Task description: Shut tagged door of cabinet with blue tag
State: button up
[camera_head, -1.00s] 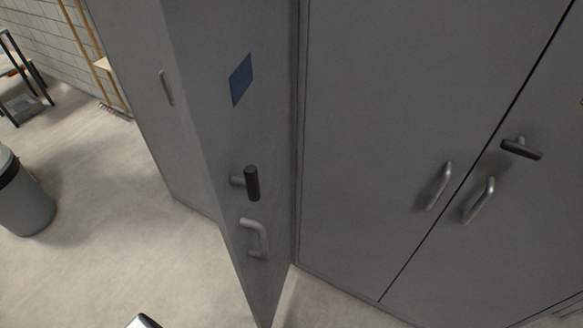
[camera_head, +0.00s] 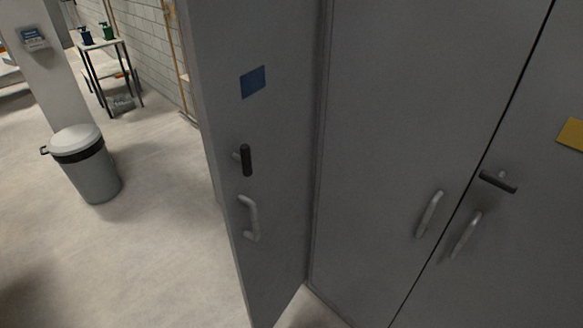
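The door with the blue tag (camera_head: 253,82) is a grey cabinet door (camera_head: 275,130) standing open, swung out toward the camera. A dark lever handle (camera_head: 245,160) and a light grey pull handle (camera_head: 249,218) sit below the tag on its face. Its hinge side is at the right, beside a closed grey cabinet front. The inside of its own cabinet is hidden from this view. My gripper is not in view.
A closed grey cabinet (camera_head: 385,120) at the right has two pull handles, a dark lever and a yellow tag (camera_head: 572,134). A grey lidded bin (camera_head: 88,165) stands at the left. A small table (camera_head: 108,44) stands behind it. Open floor (camera_head: 160,245) lies left of the door.

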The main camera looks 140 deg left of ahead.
aim_at(254, 63)
jog(key=i, duration=0.25)
jog(key=z, duration=0.3)
jog(key=k, duration=0.2)
jog(key=u, duration=3.35)
jog(key=k, duration=0.3)
jog(key=u, duration=1.7)
